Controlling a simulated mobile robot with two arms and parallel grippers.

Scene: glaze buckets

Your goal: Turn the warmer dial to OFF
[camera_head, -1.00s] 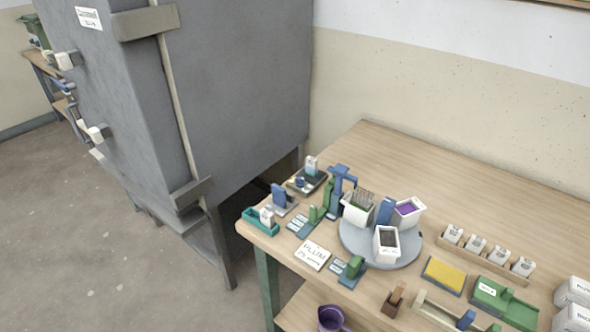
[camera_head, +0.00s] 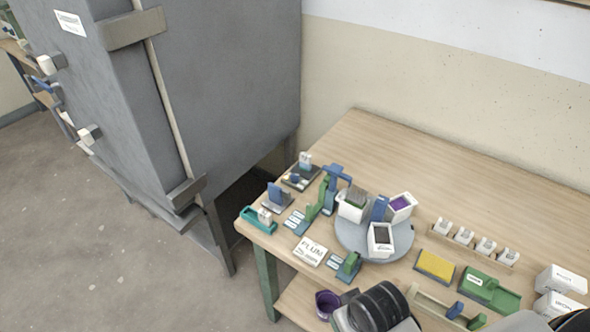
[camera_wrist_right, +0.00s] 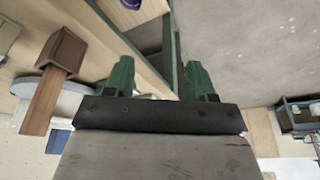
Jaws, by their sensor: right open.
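Part of my right arm shows at the bottom of the head view, far to the front of the dark unit. My left gripper is in no view.
The wooden table (camera_head: 365,135) holds a grey turntable (camera_head: 350,237) with white buckets, a blue stand (camera_head: 337,173), a teal tray (camera_head: 255,223) and a yellow sponge (camera_head: 435,265). A purple jug (camera_head: 327,303) sits below. A grey kiln (camera_head: 235,90) stands left. The table's back is clear.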

